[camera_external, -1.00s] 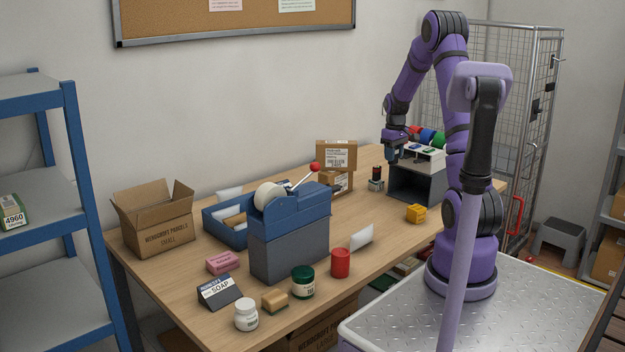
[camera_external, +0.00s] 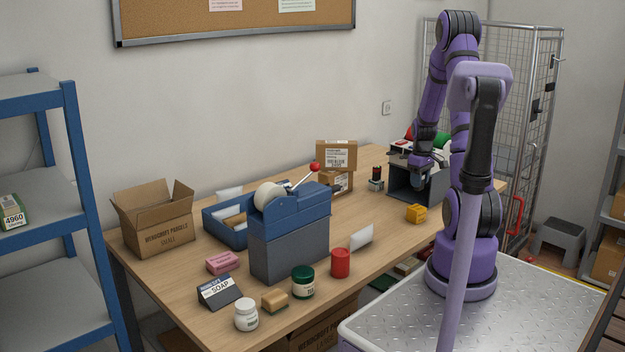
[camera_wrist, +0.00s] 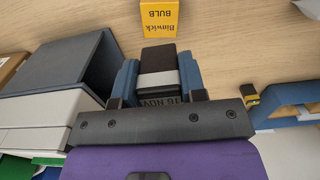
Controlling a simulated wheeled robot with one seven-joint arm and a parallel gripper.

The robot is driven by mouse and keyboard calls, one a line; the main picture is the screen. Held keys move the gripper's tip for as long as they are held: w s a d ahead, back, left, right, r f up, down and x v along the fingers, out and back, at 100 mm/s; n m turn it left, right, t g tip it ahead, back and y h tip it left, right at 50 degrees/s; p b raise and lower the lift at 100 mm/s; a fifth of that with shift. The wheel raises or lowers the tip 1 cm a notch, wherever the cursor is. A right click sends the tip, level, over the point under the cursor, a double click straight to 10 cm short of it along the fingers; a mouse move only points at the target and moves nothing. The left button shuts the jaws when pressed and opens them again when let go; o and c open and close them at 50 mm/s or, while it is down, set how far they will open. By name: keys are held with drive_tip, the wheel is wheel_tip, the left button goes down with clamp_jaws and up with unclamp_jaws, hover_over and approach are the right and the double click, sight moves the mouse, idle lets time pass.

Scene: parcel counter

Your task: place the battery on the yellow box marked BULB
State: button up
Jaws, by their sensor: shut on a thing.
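The yellow box marked BULB (camera_external: 416,213) stands on the wooden counter near its right front edge. It also shows at the top of the wrist view (camera_wrist: 160,18), with its lettering upside down. My gripper (camera_wrist: 158,72) is shut on the battery (camera_wrist: 158,60), a dark block with a pale grey band, held between the blue fingers. In the wrist view the battery appears just below the yellow box, apart from it. In the outside view my gripper (camera_external: 424,164) is above and behind the yellow box, in front of the grey open-fronted box; the battery cannot be made out there.
The grey open-fronted box (camera_external: 402,181) with things on top is close beside my gripper. A small dark and grey object (camera_external: 376,180) stands to its left. Counter around the yellow box is bare.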

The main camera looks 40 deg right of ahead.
drive_tip(key=shift+f, duration=3.35)
drive_tip(key=shift+f, duration=0.1)
drive_tip(key=o, duration=1)
drive_tip(key=shift+c, duration=0.2)
